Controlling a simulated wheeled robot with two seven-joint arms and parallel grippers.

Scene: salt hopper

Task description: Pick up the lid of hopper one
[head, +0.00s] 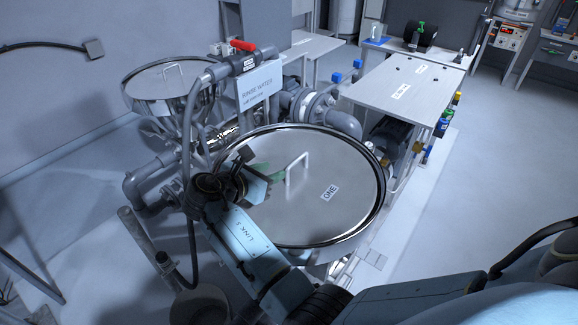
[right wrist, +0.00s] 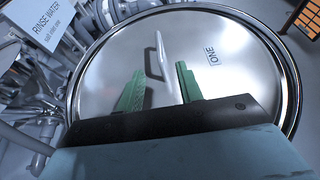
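The lid of hopper one (head: 315,215) is a round, shiny metal disc labelled ONE, lying on the hopper in the middle of the head view. Its upright white bar handle (head: 297,168) stands near the lid's centre. The lid (right wrist: 240,85) and its handle (right wrist: 162,58) also show in the right wrist view. My right gripper (head: 279,176) is over the lid, just left of the handle. In the wrist view its two green fingers (right wrist: 160,82) are apart, with the handle between or just beyond their tips; contact cannot be told. My left gripper is not in view.
A second lidded hopper (head: 170,80) stands at the back left. A grey pipe with a red-handled valve (head: 243,46) and a RINSE WATER sign (head: 260,85) stand behind the lid. A pale table (head: 405,85) is behind right. Open floor lies at the right.

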